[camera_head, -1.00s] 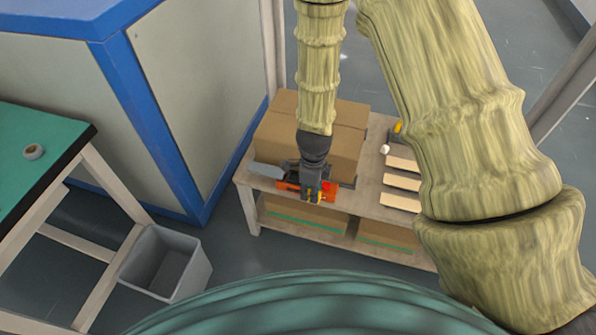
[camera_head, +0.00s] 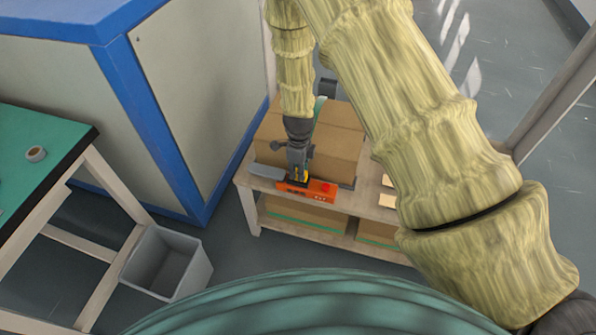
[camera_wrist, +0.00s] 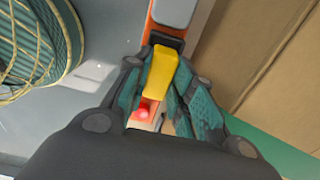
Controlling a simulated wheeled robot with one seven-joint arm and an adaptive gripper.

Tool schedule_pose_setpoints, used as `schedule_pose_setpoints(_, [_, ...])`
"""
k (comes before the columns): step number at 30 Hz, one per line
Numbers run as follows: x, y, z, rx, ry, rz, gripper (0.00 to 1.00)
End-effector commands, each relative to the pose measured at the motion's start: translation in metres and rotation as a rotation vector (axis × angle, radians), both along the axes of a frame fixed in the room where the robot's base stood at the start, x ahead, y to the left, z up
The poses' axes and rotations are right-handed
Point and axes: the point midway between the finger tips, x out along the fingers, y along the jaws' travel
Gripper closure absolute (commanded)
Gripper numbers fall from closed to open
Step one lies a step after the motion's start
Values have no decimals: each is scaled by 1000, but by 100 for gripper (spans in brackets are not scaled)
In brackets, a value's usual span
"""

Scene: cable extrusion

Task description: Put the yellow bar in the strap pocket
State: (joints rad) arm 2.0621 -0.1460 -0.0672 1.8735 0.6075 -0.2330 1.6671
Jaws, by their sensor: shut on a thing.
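The yellow bar (camera_wrist: 160,72) sits between the fingers of my gripper (camera_wrist: 163,88) in the wrist view. Its far end is close to a black block (camera_wrist: 166,41) on the orange unit (camera_wrist: 168,30); I cannot tell if they touch. In the head view, my gripper (camera_head: 299,166) points down over the orange unit (camera_head: 308,192), with a little yellow (camera_head: 300,178) showing. The unit has a red button (camera_head: 326,187) and lies along the front of the cardboard box. A green strap (camera_head: 319,106) shows on the box's top. I cannot make out the strap pocket.
The cardboard box (camera_head: 343,143) stands on a pale bench (camera_head: 368,206), with more boxes on the lower shelf. A grey plate (camera_head: 270,174) lies left of the orange unit. A grey bin (camera_head: 164,262) stands on the floor. My arm hides the bench's right side.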

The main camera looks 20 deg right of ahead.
Motion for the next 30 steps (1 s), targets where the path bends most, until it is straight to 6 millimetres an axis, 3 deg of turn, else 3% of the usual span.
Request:
schedule_pose_setpoints(4, [0,0,-12,0,0,1,99])
schedule_pose_setpoints(15, [0,0,-16,0,0,0,99])
schedule_pose_setpoints(16, [0,0,-15,0,0,0,70])
schedule_pose_setpoints(19, [0,0,-15,0,0,0,54])
schedule_pose_setpoints(30, [0,0,-12,0,-1,1,54])
